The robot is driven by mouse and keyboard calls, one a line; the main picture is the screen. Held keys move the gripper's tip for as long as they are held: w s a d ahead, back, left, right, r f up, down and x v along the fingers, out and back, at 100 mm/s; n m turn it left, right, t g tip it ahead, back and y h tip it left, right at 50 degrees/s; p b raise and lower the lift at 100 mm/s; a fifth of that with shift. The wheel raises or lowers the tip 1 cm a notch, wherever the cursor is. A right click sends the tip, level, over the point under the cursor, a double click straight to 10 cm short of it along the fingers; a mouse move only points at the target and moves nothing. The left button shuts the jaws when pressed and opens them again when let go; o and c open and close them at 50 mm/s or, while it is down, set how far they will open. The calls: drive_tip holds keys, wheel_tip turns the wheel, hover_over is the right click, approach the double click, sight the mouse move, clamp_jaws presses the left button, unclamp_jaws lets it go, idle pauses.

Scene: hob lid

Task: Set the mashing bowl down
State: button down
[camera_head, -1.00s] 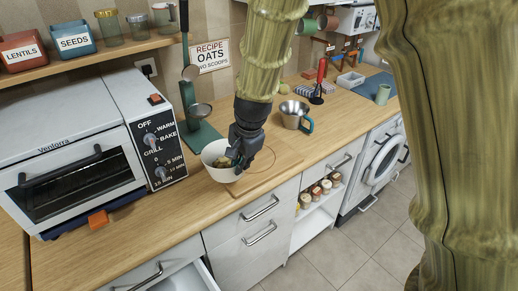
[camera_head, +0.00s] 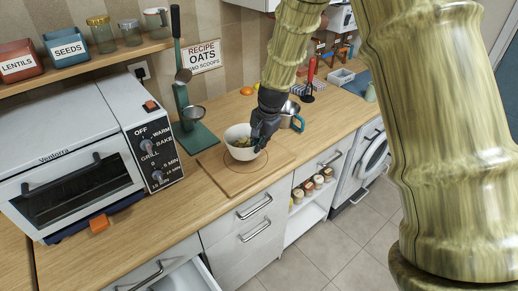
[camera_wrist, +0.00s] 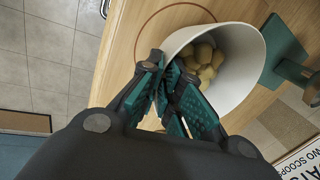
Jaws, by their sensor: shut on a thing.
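The white mashing bowl (camera_head: 240,144) is over the wooden board (camera_head: 228,182) on the counter, roughly upright in the head view. Several yellowish-brown chunks (camera_wrist: 207,62) lie inside it. My gripper (camera_head: 260,138) is shut on the bowl's right side wall in the head view. In the wrist view the teal-padded fingers of my gripper (camera_wrist: 170,80) pinch the rim of the bowl (camera_wrist: 243,65). A thin ring (camera_wrist: 146,30) is marked on the board and partly hidden by the bowl. I cannot tell whether the bowl's base touches the board.
A toaster oven (camera_head: 75,150) stands to the left. A metal jug (camera_head: 290,114) with a teal handle is behind my gripper. The board's front part is bare.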

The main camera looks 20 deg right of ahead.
drive_tip(key=shift+s+p+x, duration=0.15)
drive_tip(key=shift+p+x, duration=0.2)
drive_tip(key=shift+x, duration=0.45)
drive_tip(key=shift+s+p+x, duration=0.15)
drive_tip(key=shift+p+x, duration=0.15)
drive_tip(key=shift+x, duration=0.45)
drive_tip(key=c, duration=1.6)
unclamp_jaws()
drive_tip(key=shift+d+f, duration=0.1)
drive_tip(key=shift+d, duration=0.1)
drive_tip(key=shift+c, duration=0.2)
drive_tip(key=shift+r, duration=0.2)
